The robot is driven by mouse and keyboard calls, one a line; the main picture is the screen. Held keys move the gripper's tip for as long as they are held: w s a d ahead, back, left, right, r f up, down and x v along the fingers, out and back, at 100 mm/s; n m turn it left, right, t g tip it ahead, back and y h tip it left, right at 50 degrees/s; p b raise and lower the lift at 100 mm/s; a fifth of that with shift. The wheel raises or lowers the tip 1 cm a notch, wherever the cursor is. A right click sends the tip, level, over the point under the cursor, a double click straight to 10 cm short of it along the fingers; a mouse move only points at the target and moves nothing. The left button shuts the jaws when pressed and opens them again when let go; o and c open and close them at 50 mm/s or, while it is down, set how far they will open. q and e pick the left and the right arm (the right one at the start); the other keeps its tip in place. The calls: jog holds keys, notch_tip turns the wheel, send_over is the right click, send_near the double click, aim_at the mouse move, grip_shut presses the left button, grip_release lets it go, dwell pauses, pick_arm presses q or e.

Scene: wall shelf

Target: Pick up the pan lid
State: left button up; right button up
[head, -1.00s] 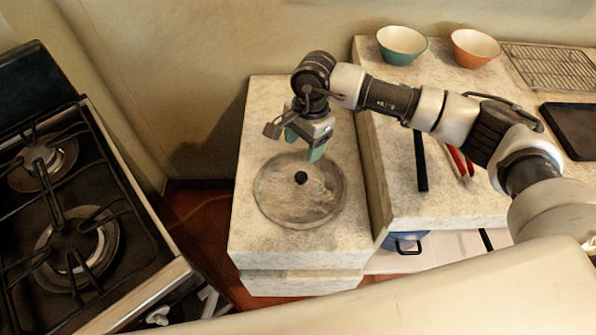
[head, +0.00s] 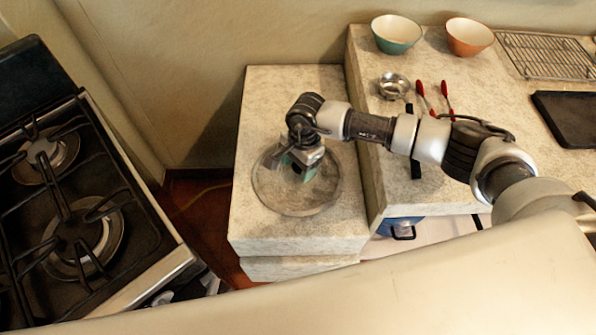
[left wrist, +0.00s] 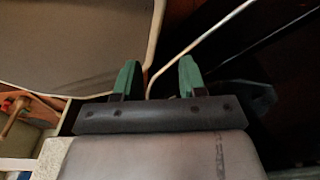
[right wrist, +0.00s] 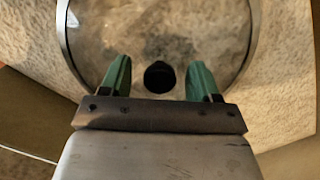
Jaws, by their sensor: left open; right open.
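The pan lid (head: 308,205) is a round clear glass lid with a metal rim and a dark knob. It lies flat on the stone counter to the left of the main worktop. In the right wrist view the knob (right wrist: 159,76) sits between the two green fingers of my right gripper (right wrist: 158,80), with a gap on each side. In the head view my right gripper (head: 301,172) is low over the lid and hides the knob. My left gripper (left wrist: 156,78) shows only in the left wrist view, open and empty, away from the lid.
A gas stove (head: 85,225) stands at the left. On the right worktop are a green bowl (head: 397,40), an orange bowl (head: 470,38), a small metal cup (head: 392,87), red-handled utensils (head: 433,98), a wire rack (head: 548,57) and a black tray (head: 570,118).

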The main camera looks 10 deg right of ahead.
grip_shut()
jog(key=shift+r, duration=0.15)
